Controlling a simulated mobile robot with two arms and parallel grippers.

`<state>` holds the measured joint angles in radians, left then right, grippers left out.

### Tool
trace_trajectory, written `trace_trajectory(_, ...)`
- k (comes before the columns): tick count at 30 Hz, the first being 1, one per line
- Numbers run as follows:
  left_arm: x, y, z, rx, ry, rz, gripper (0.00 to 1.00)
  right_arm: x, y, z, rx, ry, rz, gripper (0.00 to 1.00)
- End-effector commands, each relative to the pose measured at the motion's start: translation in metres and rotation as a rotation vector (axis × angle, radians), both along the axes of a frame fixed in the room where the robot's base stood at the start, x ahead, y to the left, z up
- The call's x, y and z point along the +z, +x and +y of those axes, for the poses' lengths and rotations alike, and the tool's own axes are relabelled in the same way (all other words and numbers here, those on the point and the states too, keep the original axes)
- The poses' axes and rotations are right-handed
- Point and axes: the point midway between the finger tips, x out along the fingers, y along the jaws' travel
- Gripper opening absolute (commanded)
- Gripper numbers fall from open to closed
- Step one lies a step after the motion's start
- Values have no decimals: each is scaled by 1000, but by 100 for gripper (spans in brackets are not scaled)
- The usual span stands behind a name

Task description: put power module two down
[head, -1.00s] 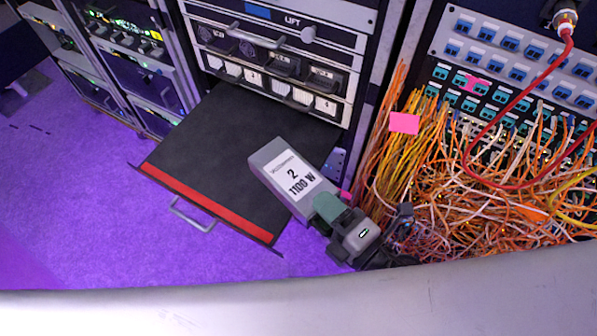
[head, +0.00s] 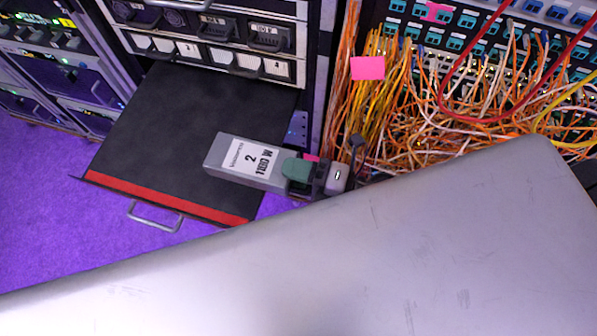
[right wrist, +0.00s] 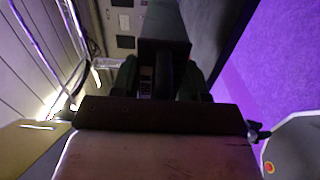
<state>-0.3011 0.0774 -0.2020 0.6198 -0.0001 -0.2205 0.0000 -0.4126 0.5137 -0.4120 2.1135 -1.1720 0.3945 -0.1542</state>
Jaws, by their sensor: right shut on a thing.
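Power module two (head: 240,160) is a grey box with a white label reading "2" and "1100 W". My right gripper (head: 298,172) is shut on its right end, with green pads around that end. In the head view the module overlaps the right part of the black pull-out shelf (head: 160,130); I cannot tell whether it touches the shelf. In the right wrist view the module (right wrist: 164,55) is a dark block between the fingers (right wrist: 160,80). My left gripper is not in view.
The shelf has a red front strip (head: 165,195) and a metal handle (head: 155,216); its left part is bare. Above it stands a rack with numbered module bays (head: 215,55). Dense orange cables (head: 440,110) hang at the right. A large grey surface (head: 350,260) covers the foreground.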

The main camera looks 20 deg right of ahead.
Motion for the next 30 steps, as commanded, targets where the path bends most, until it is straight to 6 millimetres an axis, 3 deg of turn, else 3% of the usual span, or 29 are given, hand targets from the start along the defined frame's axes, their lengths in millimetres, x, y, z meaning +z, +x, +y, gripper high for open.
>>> trace_trajectory(7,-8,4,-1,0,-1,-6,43,-16,24,-18,0,3,-6,0)
trace_trajectory(11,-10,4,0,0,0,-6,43,-19,26,-20,1,5,-5,0)
trace_trajectory(21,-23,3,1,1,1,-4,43,-57,26,-19,0,6,-3,0)
trace_trajectory(30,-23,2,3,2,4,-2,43,-57,26,-19,2,5,-5,0)
